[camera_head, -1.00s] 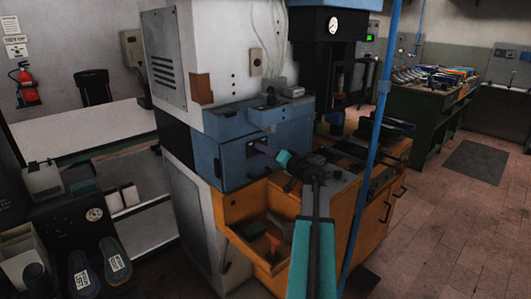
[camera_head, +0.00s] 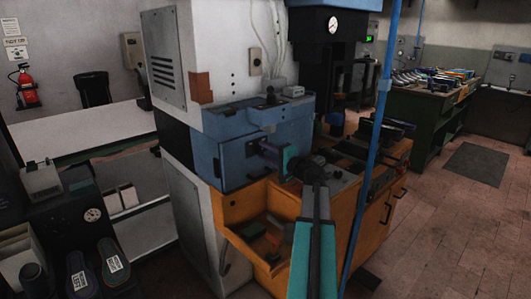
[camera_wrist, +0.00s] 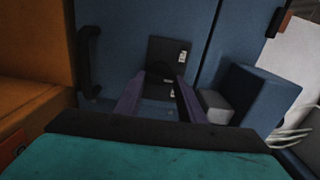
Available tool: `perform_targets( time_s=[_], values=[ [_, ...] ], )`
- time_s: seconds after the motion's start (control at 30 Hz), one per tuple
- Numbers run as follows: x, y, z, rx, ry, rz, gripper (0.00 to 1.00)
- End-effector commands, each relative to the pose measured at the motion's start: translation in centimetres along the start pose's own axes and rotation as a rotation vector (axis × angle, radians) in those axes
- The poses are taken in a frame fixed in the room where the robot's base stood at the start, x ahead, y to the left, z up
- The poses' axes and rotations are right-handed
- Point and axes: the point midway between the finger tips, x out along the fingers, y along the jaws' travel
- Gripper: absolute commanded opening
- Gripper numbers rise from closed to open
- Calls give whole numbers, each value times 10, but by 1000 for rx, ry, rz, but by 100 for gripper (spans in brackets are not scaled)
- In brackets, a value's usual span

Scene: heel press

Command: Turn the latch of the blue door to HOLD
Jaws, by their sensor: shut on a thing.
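The blue door (camera_head: 235,160) is the front of a blue box on the press, and it looks shut. In the wrist view the blue door (camera_wrist: 125,35) carries a dark latch plate (camera_wrist: 168,50) with small pale labels, too small to read. The dark latch (camera_wrist: 160,73) sits low on this plate, between my purple fingertips. My gripper (camera_wrist: 160,85) is shut on the latch. In the head view my gripper (camera_head: 266,150) reaches the door's right part and hides the latch there. Which label the latch points at cannot be told.
A black door handle (camera_wrist: 88,62) stands to the left of my fingers in the wrist view. A blue block (camera_wrist: 262,98) and a grey block stand close on the right. The orange bench (camera_head: 240,208) lies below the door. A blue pole (camera_head: 372,150) stands right of my arm.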

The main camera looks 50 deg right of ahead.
Motion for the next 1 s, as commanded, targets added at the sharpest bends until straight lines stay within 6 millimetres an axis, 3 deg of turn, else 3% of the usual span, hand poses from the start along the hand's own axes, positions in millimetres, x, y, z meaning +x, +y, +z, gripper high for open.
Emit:
perform_targets(
  time_s=[0.6,1.0],
  values=[
    [0,2,0,573,0,2,14],
    [0,4,1,796,0,2,14]
  ],
)
